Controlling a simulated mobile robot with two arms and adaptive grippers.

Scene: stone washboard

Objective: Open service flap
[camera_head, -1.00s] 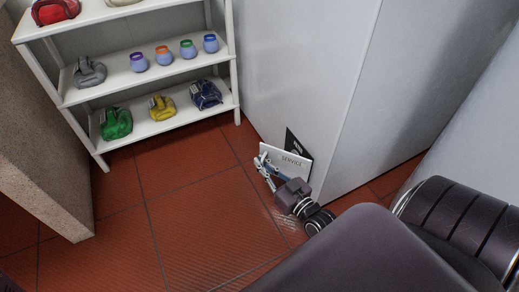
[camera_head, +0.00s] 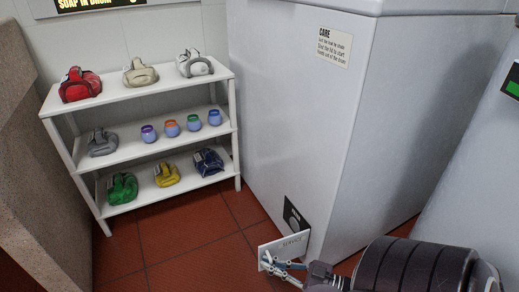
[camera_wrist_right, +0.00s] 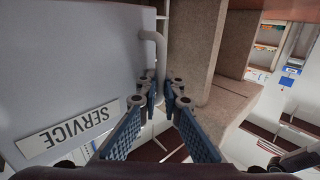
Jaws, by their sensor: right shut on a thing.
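The service flap (camera_head: 290,246) is a white panel marked SERVICE, low on the front of the white machine (camera_head: 290,120). It stands out from the machine front, and a dark opening (camera_head: 295,216) shows behind it. My right gripper (camera_head: 267,262) is at the flap's outer left edge. In the right wrist view the flap (camera_wrist_right: 70,70) fills the left side with its label upside down. There my right gripper (camera_wrist_right: 166,92) is shut on the flap's grey bar handle (camera_wrist_right: 159,50). The fingers partly hide the handle's end.
A stone block (camera_head: 30,170) is at the far left. Red tiled floor (camera_head: 185,235) lies open between shelf and flap. Another pale machine (camera_head: 480,150) is at the right.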

